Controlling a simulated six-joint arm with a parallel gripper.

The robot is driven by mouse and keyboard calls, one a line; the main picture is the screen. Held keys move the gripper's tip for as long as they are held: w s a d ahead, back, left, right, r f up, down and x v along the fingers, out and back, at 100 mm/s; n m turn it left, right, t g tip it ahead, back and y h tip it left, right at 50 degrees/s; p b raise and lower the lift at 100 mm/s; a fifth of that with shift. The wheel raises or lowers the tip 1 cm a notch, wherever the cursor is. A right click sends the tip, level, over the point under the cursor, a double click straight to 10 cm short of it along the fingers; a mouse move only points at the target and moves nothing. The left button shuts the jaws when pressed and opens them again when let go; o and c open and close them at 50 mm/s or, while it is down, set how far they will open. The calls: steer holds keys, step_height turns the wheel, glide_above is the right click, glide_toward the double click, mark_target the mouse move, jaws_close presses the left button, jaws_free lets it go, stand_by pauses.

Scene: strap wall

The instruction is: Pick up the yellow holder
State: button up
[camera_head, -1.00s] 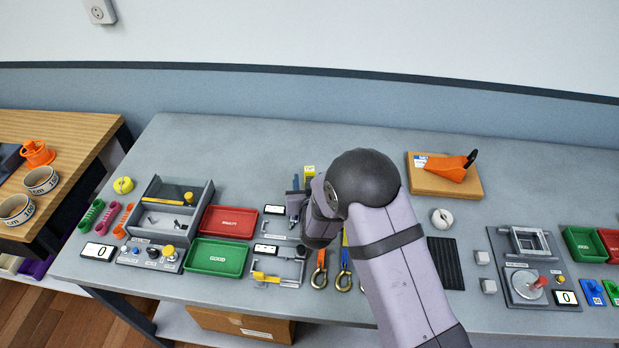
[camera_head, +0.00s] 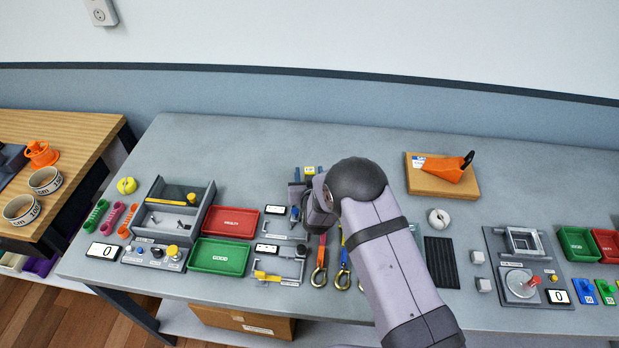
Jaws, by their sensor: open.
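Several yellow things are in view, and I cannot tell for sure which is the yellow holder. A small yellow block (camera_head: 309,171) with a dark mark on top stands on the table just behind my gripper, partly close to its outline. A round yellow piece (camera_head: 127,185) lies at the table's left end. A yellow part (camera_head: 267,276) sits on a grey frame near the front. My gripper (camera_head: 296,198) is over the middle of the table, partly hidden by my arm. It is open, and nothing shows held in it. It looks near the yellow block; the gap is unclear.
Orange and blue straps with hooks (camera_head: 319,275) lie in front of my gripper, partly behind my arm. Red (camera_head: 230,221) and green (camera_head: 219,257) trays lie to the left. A wooden board (camera_head: 440,187) with an orange tool is at right. The table's back is clear.

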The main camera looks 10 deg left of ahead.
mark_target(309, 170)
jaws_close()
steer(key=shift+r, duration=0.2)
steer(key=shift+r+b, duration=1.45)
steer(key=shift+r, duration=3.35)
